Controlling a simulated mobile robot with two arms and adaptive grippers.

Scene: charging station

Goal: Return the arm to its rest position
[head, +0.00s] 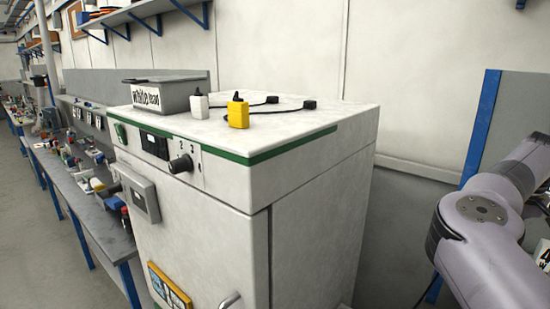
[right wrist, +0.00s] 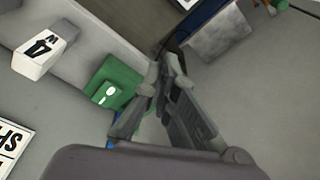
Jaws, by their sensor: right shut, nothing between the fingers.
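My right arm (head: 485,230) comes in at the right edge of the head view, bent, well clear of the white charging cabinet (head: 230,220). Its gripper is outside the head view. In the right wrist view my right gripper (right wrist: 163,72) is shut and empty, with its dark fingers together. A green object (right wrist: 115,85) with a white mark shows just beyond and left of the fingers. I cannot tell whether they touch it. My left arm and gripper are not in view.
On the cabinet stand a grey labelled bin (head: 165,93), a white plug (head: 199,104) and a yellow plug (head: 238,110) with black cables. A cluttered workbench (head: 90,210) runs along the left. A blue-framed panel (head: 487,115) stands behind my arm.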

